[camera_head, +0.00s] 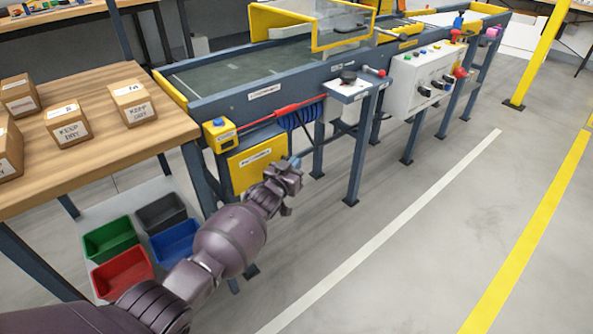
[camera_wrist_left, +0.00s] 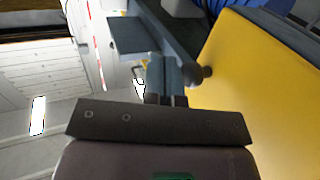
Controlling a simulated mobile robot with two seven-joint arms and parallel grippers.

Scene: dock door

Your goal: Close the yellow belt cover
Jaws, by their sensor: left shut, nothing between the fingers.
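The yellow belt cover (camera_head: 252,165) is a labelled yellow panel low on the near end of the conveyor frame, partly hidden behind my left arm. In the left wrist view its plain yellow face (camera_wrist_left: 265,85) fills the right side. I cannot tell how far it stands open. My left gripper (camera_head: 294,163) is shut and empty at the right edge of the cover. In the left wrist view its fingers (camera_wrist_left: 165,80) are beside a dark round knob (camera_wrist_left: 200,74) at the cover's edge; contact is unclear. My right gripper is not in view.
A wooden table (camera_head: 100,85) with several cardboard boxes stands at the left, with coloured bins (camera_head: 118,272) below it. A small stand (camera_head: 357,90) and a white control box (camera_head: 425,80) line the conveyor (camera_head: 250,72). The floor at the right is clear.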

